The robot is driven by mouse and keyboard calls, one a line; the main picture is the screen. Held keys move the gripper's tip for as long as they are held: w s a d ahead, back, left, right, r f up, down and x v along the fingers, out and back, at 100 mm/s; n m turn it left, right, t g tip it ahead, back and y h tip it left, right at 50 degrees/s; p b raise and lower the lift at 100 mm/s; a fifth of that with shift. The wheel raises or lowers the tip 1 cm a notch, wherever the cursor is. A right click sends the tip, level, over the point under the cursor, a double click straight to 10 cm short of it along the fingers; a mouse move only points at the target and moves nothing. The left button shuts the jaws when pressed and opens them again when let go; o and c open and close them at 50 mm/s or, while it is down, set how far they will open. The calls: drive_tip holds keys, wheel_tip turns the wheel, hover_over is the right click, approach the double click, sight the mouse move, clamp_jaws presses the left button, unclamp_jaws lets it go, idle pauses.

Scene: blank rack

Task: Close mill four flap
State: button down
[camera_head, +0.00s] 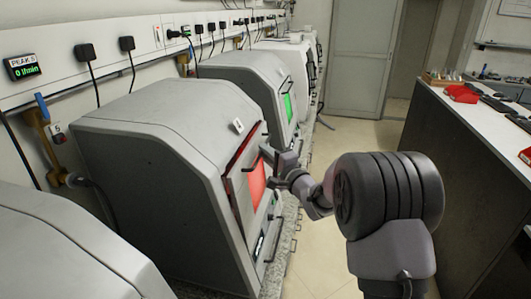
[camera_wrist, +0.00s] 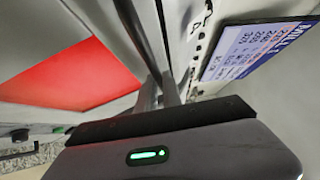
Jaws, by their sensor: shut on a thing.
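The mill (camera_head: 150,135) in the middle of the head view is a grey cabinet with a sloped front and a small label too small to read. Its front flap (camera_head: 242,190) carries a red-lit window (camera_head: 257,185). The flap stands slightly ajar, with a red-edged gap along its upper edge. My gripper (camera_head: 269,156) is at the flap's upper right side, shut on the dark handle bar. The wrist view shows the fingers (camera_wrist: 160,92) at the lower end of this bar (camera_wrist: 132,25), beside the red window (camera_wrist: 75,75). The exact grip is partly hidden.
A similar mill with a green window (camera_head: 288,106) stands behind, and another grey cabinet (camera_head: 60,255) is in front at left. A printed card (camera_wrist: 255,48) shows in the wrist view. The floor aisle (camera_head: 335,150) is open; a white-topped counter (camera_head: 475,115) lies right.

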idle(0.8)
drive_tip(key=shift+w+a+r+b, duration=0.1)
drive_tip(key=shift+w+a+b, duration=0.15)
drive_tip(key=shift+a, duration=0.35)
drive_tip(key=shift+w+a+b, duration=0.15)
drive_tip(key=shift+a+b, duration=0.2)
drive_tip(key=shift+a, duration=0.25)
drive_tip(key=c, duration=1.5)
unclamp_jaws()
drive_tip(key=shift+a, duration=0.15)
drive_tip(key=v, duration=1.7)
drive_tip(key=shift+s+d, duration=0.15)
drive_tip(key=shift+d, duration=0.1)
